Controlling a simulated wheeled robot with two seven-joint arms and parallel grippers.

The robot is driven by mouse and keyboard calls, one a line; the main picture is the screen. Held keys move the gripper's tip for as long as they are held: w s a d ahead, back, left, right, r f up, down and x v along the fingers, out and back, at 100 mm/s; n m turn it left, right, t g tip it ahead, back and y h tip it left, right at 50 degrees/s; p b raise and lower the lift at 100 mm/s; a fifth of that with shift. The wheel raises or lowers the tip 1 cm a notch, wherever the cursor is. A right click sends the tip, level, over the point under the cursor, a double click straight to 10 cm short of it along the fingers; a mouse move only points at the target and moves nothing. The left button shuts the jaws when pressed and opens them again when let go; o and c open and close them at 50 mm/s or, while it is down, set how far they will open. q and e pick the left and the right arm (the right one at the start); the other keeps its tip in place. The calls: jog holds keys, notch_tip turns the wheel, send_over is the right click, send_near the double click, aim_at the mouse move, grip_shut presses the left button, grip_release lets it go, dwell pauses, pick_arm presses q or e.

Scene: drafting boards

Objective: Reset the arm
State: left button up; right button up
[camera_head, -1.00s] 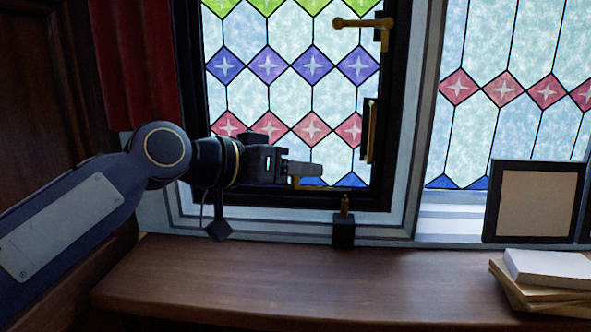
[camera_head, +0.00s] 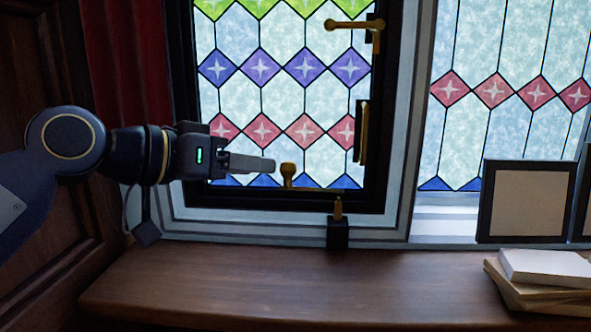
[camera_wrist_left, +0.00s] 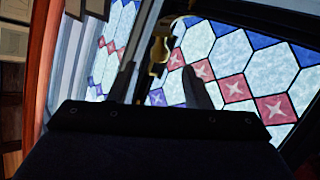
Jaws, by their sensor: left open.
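My left arm comes in from the left in the head view. Its gripper (camera_head: 272,165) is held level in front of the lower part of the stained-glass window (camera_head: 283,88). In the left wrist view the two dark fingers (camera_wrist_left: 158,88) are apart with nothing between them but window behind. A brass fitting also shows beyond the fingers in the left wrist view (camera_wrist_left: 160,50). My right gripper is not in view.
A brass latch (camera_head: 352,25) and a long brass piece (camera_head: 361,132) are on the black window frame. Books (camera_head: 543,267) and a picture frame (camera_head: 527,202) are at the right. The wooden top (camera_head: 250,285) is otherwise clear.

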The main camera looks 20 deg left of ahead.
pick_arm(q)
jog(key=s+f+n+g+y, duration=0.1)
jog(key=s+f, duration=0.4)
jog(key=f, duration=0.7)
jog(key=s+f+n+g+y, duration=0.2)
jog(key=s+f, duration=0.4)
jog(key=f, duration=0.6)
jog(key=s+a+f+n+g+y, duration=0.1)
jog(key=s+f, duration=0.5)
jog(key=f, duration=0.7)
jog(key=shift+n+g+y, duration=0.4)
jog(key=shift+n+g, duration=0.3)
jog(key=shift+g, duration=0.4)
